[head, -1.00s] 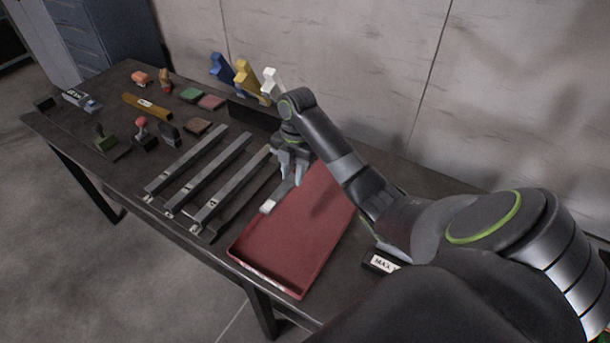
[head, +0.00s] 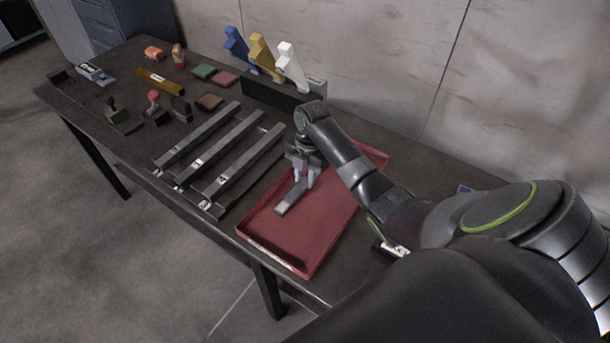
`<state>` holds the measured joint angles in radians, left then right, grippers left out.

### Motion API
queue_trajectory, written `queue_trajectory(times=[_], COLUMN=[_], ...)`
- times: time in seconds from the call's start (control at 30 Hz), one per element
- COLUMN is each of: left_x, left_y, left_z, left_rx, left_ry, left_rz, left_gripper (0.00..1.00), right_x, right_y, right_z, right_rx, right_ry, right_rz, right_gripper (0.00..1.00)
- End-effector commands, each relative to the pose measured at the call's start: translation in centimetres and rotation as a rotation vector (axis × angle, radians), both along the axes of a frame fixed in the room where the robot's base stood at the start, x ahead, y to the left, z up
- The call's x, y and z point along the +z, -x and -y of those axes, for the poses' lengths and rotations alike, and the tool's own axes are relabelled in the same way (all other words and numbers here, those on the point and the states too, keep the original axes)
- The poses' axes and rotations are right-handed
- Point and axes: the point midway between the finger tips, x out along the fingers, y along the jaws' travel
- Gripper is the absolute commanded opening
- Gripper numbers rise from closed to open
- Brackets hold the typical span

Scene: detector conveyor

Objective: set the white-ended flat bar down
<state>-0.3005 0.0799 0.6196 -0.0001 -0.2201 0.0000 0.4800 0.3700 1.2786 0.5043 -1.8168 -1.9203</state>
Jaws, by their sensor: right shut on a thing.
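My right gripper (head: 304,182) is shut on a flat grey bar (head: 290,198). The bar slants toward the front left, over the left part of the red tray (head: 318,256). Its near end looks pale grey; its far part is hidden by the gripper fingers. I cannot tell whether the bar touches the tray floor or hangs just above it. My left gripper is not in view.
Several long grey rails (head: 243,171) lie side by side left of the tray. Stamps, pads and small blocks stand farther left. Blue, yellow and white (head: 291,66) upright pieces stand at the back by the wall. The tray's front half is clear.

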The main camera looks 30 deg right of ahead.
Motion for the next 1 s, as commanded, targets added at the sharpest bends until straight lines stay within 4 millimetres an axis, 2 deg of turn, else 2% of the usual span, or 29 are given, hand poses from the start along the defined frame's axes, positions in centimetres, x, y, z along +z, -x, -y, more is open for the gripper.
queue_trajectory(times=[0.33,0.37,0.5,0.8,0.9,1.0], left_x=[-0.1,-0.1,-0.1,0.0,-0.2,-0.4], left_y=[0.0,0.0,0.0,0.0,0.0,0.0], left_z=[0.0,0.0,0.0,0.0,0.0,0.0], left_rx=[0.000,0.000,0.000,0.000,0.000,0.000], left_ry=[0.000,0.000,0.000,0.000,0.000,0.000], left_rz=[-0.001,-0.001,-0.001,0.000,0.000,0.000], left_gripper=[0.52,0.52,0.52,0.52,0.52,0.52], right_x=[-0.1,-0.2,-0.2,-0.1,0.6,2.0], right_y=[-0.1,0.0,0.0,0.0,-0.1,-0.2], right_z=[0.0,0.0,0.0,0.0,0.1,0.3], right_rx=[0.001,0.000,0.000,0.000,-0.001,0.001], right_ry=[0.000,0.000,0.000,0.000,0.001,0.002], right_rz=[0.003,0.000,0.000,0.000,0.001,0.004], right_gripper=[0.00,0.31,0.49,0.49,0.49,0.49])
